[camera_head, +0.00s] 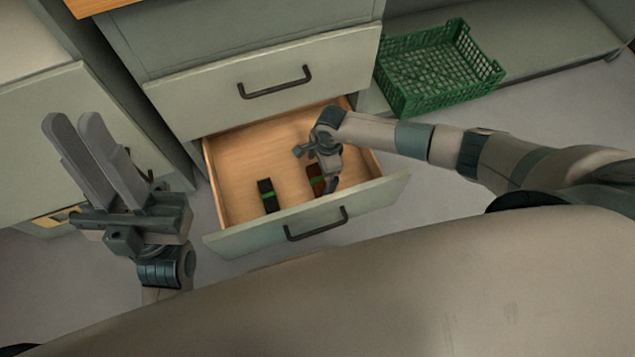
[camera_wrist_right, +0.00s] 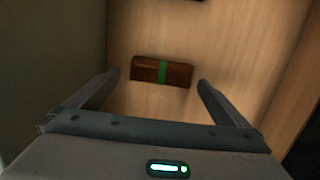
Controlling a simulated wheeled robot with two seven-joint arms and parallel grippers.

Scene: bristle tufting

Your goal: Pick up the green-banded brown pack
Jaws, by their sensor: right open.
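The green-banded brown pack (camera_head: 316,180) lies in the open lower drawer, partly hidden by my right gripper in the head view. In the right wrist view the brown pack (camera_wrist_right: 162,71) lies flat on the wooden drawer bottom with its green band across the middle. My right gripper (camera_head: 333,178) reaches down into the drawer over the pack. In its wrist view the gripper (camera_wrist_right: 158,82) is open, with one finger to each side of the pack and nothing held. My left gripper (camera_head: 75,130) points up at the left, its two fingers apart and empty.
A black pack with a green band (camera_head: 268,196) lies left of the brown one in the drawer (camera_head: 232,170). The drawer front (camera_head: 370,207) and side walls surround them. A closed drawer (camera_head: 200,100) is above. A green crate (camera_head: 440,70) stands at the upper right.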

